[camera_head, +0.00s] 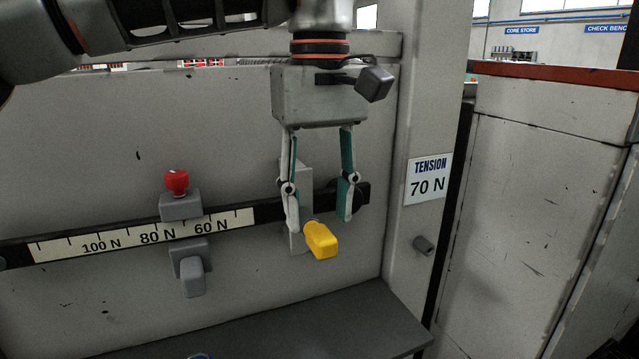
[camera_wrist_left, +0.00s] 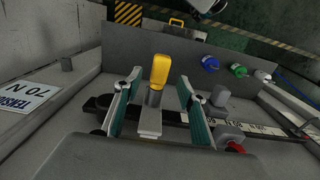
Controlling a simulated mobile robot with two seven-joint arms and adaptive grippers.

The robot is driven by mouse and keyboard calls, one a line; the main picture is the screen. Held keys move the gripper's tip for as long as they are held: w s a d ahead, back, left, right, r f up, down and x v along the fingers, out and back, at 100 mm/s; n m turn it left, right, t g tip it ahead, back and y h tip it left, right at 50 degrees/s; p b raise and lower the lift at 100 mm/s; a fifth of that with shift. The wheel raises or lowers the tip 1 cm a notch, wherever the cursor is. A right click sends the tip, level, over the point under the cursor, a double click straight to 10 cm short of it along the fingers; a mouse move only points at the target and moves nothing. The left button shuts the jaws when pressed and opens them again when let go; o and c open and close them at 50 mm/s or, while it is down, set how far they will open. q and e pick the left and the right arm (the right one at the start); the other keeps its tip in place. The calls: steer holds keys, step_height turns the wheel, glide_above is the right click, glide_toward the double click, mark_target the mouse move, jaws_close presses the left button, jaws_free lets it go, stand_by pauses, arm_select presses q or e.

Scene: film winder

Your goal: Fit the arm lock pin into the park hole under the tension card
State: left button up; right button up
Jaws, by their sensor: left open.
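The lock pin shows as a yellow handle (camera_head: 321,240) in the head view, on a light grey block (camera_head: 302,178) at the right end of the dark scale arm (camera_head: 270,211). In the left wrist view the yellow handle (camera_wrist_left: 160,70) tops a grey shank. My left gripper (camera_head: 319,225) is open, its fingers on either side of the handle. Gaps show in the left wrist view (camera_wrist_left: 160,78). The tension card (camera_head: 429,178) reads 70 N on the right post. A small grey stub or socket (camera_head: 424,245) sits below it; I cannot make out a hole.
A sliding grey weight with a red knob (camera_head: 176,182) sits on the scale near 80 N. A dark grey shelf (camera_head: 270,325) juts out below. Blue (camera_wrist_left: 210,63) and green (camera_wrist_left: 238,70) round items show in the wrist view. A grey cabinet (camera_head: 545,200) stands right.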

mark_target(320, 230)
arm_select(q)
steer(key=shift+f+b, duration=0.3)
steer(key=shift+f, duration=1.25)
steer(key=c, duration=1)
jaws_close()
